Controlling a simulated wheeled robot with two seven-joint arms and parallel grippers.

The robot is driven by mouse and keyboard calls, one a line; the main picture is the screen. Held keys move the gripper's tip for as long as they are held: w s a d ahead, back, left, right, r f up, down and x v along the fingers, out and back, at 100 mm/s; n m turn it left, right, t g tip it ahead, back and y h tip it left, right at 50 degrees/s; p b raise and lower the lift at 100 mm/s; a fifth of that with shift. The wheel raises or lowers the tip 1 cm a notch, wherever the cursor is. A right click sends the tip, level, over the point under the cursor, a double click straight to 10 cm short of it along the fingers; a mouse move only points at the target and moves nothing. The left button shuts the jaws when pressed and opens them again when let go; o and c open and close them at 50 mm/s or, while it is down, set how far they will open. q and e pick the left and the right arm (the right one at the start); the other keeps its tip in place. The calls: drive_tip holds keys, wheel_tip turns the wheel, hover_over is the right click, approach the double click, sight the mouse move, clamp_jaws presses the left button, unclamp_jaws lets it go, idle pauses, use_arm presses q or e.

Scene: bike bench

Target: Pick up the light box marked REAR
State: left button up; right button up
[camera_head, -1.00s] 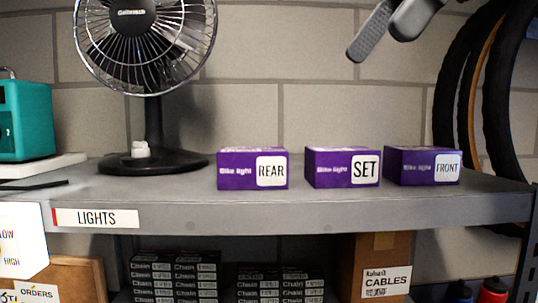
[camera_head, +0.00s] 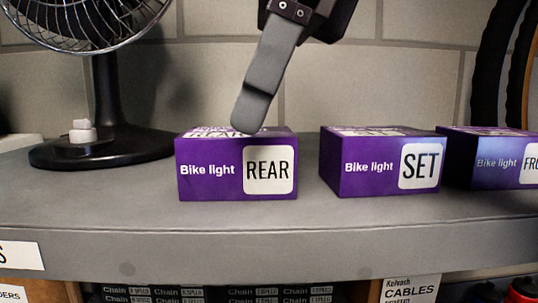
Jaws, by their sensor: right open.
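The purple light box marked REAR (camera_head: 208,185) stands on the grey shelf (camera_head: 100,207), its labelled face toward me. My right gripper (camera_head: 250,112) comes down from the top, open and empty. Its one clearly visible grey finger is tilted, with its tip in front of or over the box's top; I cannot tell whether it touches. The other finger is mostly hidden or out of the picture. Two similar purple boxes stand to the right, one marked SET (camera_head: 370,185) and one marked FRONT (camera_head: 495,172), cut by the picture's edge. My left gripper is not in view.
A black fan (camera_head: 104,105) stands on the shelf left of the REAR box. Tyres (camera_head: 492,70) hang at the right back. A brick wall is close behind. Bare shelf lies in front of the boxes, and gaps separate them. Chain boxes (camera_head: 200,293) sit below.

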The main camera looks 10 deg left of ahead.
sight(238, 143)
drive_tip(key=x, duration=0.3)
drive_tip(key=shift+s+f+p, duration=0.2)
drive_tip(key=shift+f+p, duration=0.05)
drive_tip(key=shift+p, duration=0.15)
drive_tip(key=shift+w+a+f, duration=0.15)
drive_tip(key=shift+w+f, duration=0.05)
drive_tip(key=shift+f, duration=0.2)
drive_tip(key=shift+w+a+f, duration=0.15)
drive_tip(key=shift+f, duration=0.25)
drive_tip(key=shift+s+r, duration=0.1)
drive_tip(key=shift+s, duration=0.1)
drive_tip(key=c, duration=1.1)
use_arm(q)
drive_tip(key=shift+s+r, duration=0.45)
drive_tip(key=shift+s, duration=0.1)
use_arm(e)
drive_tip(key=shift+r, duration=0.1)
